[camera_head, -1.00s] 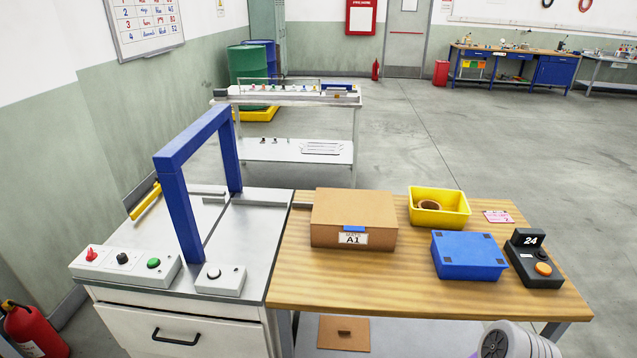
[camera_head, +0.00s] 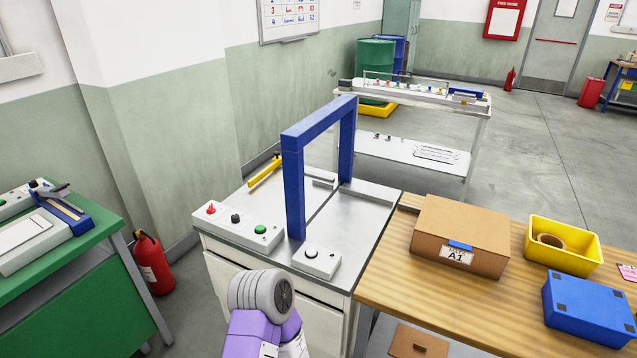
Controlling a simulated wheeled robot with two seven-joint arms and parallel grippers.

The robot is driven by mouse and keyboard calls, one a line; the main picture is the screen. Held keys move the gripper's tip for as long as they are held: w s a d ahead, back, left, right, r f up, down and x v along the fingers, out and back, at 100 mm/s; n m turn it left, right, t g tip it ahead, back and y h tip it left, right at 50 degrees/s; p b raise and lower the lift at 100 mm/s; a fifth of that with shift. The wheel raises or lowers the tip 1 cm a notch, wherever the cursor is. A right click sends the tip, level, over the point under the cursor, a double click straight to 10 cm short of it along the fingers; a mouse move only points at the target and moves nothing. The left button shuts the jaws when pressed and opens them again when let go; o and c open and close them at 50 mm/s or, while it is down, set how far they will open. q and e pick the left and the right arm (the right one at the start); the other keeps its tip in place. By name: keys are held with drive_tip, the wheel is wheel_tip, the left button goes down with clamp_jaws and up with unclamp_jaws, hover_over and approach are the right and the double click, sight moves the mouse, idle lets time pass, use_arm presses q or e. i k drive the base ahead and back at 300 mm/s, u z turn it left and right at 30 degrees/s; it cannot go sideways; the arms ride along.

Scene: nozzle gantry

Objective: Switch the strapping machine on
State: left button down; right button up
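The strapping machine is a white cabinet with a metal top (camera_head: 345,222) and a blue arch (camera_head: 293,190) standing over it. A pale control box (camera_head: 264,243) on its front left edge carries a red switch (camera_head: 211,209), a black knob (camera_head: 236,219) and a green button (camera_head: 260,230). A second small box (camera_head: 325,266) with a black round control (camera_head: 311,254) sits at the front right. The red switch's setting is too small to tell. A purple and grey link of my own arm shows at the bottom centre, in front of the cabinet. Neither gripper is in view.
A wooden table (camera_head: 400,285) adjoins on the right, with a carton (camera_head: 425,242) marked A1, a yellow bin (camera_head: 580,262) and a blue box (camera_head: 590,318). A green bench (camera_head: 85,295) and a fire extinguisher (camera_head: 150,265) stand at the left.

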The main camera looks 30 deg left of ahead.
sight(210, 210)
drive_tip(key=k, duration=0.5)
drive_tip(key=u, duration=0.35)
drive_tip(key=i, duration=0.4)
drive_tip(key=u, duration=1.5)
drive_tip(key=k, duration=0.55)
drive_tip(key=u, duration=1)
drive_tip(key=k, duration=0.7)
drive_tip(key=u, duration=0.3)
drive_tip(key=i, duration=1.7)
drive_tip(key=z, duration=1.3)
drive_tip(key=i, duration=1.35)
drive_tip(key=z, duration=1.25)
